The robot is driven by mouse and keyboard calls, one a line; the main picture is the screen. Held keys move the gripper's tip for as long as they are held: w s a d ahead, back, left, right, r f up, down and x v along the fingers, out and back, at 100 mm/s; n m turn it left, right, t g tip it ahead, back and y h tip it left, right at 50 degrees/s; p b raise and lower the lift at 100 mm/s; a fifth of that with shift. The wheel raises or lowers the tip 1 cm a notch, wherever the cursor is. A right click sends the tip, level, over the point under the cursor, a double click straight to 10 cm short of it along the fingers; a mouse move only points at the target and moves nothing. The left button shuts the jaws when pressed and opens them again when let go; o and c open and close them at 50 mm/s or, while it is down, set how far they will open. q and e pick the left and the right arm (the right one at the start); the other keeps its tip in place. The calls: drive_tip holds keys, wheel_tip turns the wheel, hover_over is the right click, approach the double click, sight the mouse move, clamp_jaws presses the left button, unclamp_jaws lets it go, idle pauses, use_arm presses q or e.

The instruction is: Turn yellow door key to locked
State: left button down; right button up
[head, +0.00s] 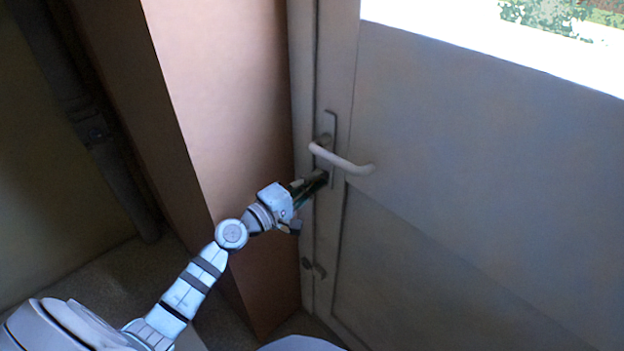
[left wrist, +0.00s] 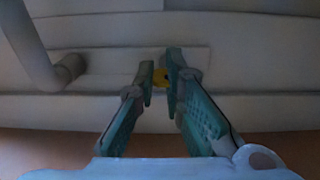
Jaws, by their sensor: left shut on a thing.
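The yellow key (left wrist: 160,78) shows in the left wrist view between the fingertips of my left gripper (left wrist: 159,80), against the door's lock plate (left wrist: 190,60). My left gripper is shut on the key. In the head view my left gripper (head: 316,181) reaches the lock plate (head: 331,125) just below the door handle (head: 343,160), and it hides the key there. How far the key is turned cannot be told. My right gripper is not in view.
The pale door (head: 470,150) fills the right of the head view, with a bright window at its top. A brown wall (head: 215,80) stands to the left of the frame. The handle (left wrist: 38,60) is close beside my gripper. A small lower latch (head: 314,267) sits further down.

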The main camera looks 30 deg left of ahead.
use_arm(q)
drive_tip(key=shift+s+d+f, duration=0.1)
drive_tip(key=shift+s+f, duration=0.1)
drive_tip(key=shift+f, duration=0.5)
drive_tip(key=c, duration=1.4)
unclamp_jaws()
drive_tip(key=shift+c, duration=0.2)
drive_tip(key=shift+o, duration=0.6)
drive_tip(key=shift+w+r, duration=0.1)
drive_tip(key=shift+r, duration=0.05)
drive_tip(key=v, duration=0.7)
drive_tip(key=shift+s, duration=0.25)
